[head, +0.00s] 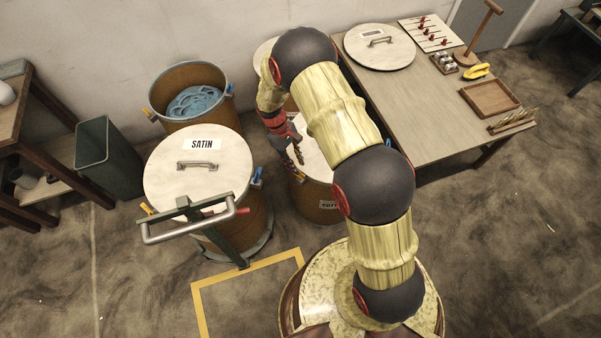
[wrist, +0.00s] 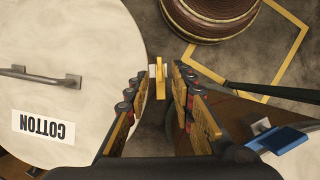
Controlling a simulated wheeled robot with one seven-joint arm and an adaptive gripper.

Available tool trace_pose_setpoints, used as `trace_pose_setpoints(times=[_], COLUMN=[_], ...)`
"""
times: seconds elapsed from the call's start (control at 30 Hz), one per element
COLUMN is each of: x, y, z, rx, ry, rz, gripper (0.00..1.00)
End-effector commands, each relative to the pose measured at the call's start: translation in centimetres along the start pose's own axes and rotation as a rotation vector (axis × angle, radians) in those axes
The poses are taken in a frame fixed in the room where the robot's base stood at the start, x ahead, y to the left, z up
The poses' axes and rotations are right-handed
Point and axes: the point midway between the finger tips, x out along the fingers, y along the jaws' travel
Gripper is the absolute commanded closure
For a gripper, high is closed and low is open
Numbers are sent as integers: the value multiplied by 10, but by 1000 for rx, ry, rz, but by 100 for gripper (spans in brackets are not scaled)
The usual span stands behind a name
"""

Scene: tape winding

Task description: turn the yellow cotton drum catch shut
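The cotton drum (head: 318,192) stands on the floor, partly hidden behind my arm in the head view. Its pale lid (wrist: 75,60) with a metal handle and a COTTON label fills the left of the wrist view. The yellow catch (wrist: 160,82) sticks out at the lid's edge. My gripper (wrist: 160,74) is open, with one finger on each side of the catch and gaps showing between. In the head view my gripper (head: 298,156) points down at the cotton drum's left side, and the catch cannot be made out there.
The satin drum (head: 228,225), with a blue catch (head: 257,176), stands close left, a grey-handled trolley (head: 188,229) at its front. An open drum (head: 191,76) holding blue material is behind it. A workbench (head: 430,100) is at right. Yellow tape (head: 245,267) marks clear floor.

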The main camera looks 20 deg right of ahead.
Motion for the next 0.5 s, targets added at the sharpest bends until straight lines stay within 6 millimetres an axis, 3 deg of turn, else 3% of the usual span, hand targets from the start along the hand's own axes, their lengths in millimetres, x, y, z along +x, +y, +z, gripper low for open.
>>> trace_pose_setpoints(times=[0.03, 0.2, 0.5], x=[12, 34, 47], y=[0, 0, 0], z=[0, 0, 0], rx=[0, 2, 2], ry=[-3, -1, 1], rz=[-2, -2, 0], gripper=[76, 76, 76])
